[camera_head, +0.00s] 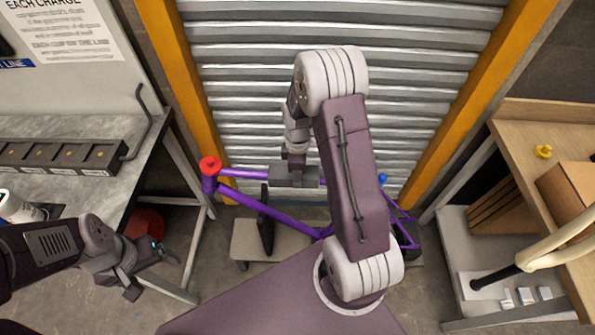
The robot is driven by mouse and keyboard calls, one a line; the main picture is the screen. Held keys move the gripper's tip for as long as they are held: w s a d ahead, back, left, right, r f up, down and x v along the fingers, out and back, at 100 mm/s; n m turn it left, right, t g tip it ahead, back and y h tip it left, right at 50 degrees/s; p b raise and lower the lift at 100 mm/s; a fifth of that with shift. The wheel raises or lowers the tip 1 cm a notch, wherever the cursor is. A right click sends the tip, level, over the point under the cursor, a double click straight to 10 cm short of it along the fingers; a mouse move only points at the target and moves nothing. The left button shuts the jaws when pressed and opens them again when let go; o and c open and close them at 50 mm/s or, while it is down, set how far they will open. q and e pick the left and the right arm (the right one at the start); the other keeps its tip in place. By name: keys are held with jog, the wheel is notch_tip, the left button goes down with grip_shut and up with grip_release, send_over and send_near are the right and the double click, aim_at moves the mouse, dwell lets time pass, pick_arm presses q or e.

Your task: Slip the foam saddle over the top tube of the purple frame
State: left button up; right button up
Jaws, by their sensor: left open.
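The purple frame (265,211) is in the middle of the head view, in front of the ribbed metal shutter. Its top tube (240,174) runs right from the head tube, which has a red cap. A grey block (292,177), which looks like the foam saddle, is at the top tube and hides part of it. My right gripper (294,158) is directly above this block, pointing down. Its fingers are too small and hidden to tell whether they grip it. My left gripper (152,271) is open and empty at the lower left, well away from the frame.
A black post (265,230) on a grey stand is by the frame. A grey bench (75,215) is at left, with a dark tray (60,157) of several slots. A wooden shelf unit (510,140) with a cardboard box (568,195) is at right. Orange posts flank the shutter.

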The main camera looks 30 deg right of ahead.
jog(key=shift+s+f, duration=0.1)
jog(key=shift+f, duration=0.15)
dwell(0.3)
jog(key=o, duration=1.4)
jog(key=shift+r, duration=0.1)
notch_tip(320, 180, up, 9)
jog(key=shift+f+p, duration=0.1)
jog(key=shift+p, duration=0.4)
